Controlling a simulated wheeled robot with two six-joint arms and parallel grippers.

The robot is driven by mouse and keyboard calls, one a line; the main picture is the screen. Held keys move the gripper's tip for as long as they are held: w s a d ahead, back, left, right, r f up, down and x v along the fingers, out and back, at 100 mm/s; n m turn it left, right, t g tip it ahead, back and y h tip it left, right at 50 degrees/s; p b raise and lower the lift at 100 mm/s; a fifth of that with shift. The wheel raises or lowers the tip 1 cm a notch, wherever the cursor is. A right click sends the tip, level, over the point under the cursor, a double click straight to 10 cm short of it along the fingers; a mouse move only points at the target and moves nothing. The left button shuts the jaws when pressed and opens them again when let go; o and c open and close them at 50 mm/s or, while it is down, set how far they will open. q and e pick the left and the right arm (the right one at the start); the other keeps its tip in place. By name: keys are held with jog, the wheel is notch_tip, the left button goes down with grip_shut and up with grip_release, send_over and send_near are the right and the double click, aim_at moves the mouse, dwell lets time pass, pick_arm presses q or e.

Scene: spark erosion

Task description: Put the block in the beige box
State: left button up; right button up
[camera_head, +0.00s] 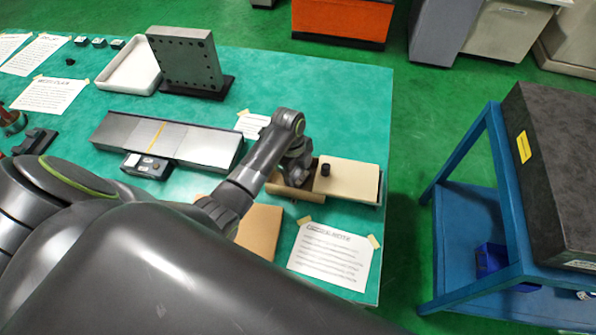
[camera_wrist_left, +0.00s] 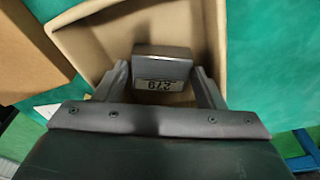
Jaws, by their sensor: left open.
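The beige box (camera_head: 281,186) stands near the right edge of the green table, with a beige panel bearing a black knob over its right part. My left gripper (camera_head: 297,178) points down at the open left part of the box, its fingertips hidden in the head view. In the left wrist view, the grey block (camera_wrist_left: 163,66), with a numbered label, is inside the beige walls of the box (camera_wrist_left: 90,38). The open left fingers (camera_wrist_left: 161,84) stand on either side of the block, with narrow gaps. My right gripper is out of view.
A brown flat-topped piece (camera_head: 260,230) lies beside the box, partly behind my arm. A paper sheet (camera_head: 332,255) is taped in front. A long metal bar (camera_head: 165,140) and an upright drilled plate (camera_head: 188,60) stand further left. A blue cart (camera_head: 470,205) stands right, across the floor.

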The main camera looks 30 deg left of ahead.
pick_arm(q)
notch_tip(320, 180, up, 12)
jog(key=a, duration=0.1)
jog(key=shift+w+a, duration=0.15)
jog(key=shift+a, duration=0.2)
dwell(0.6)
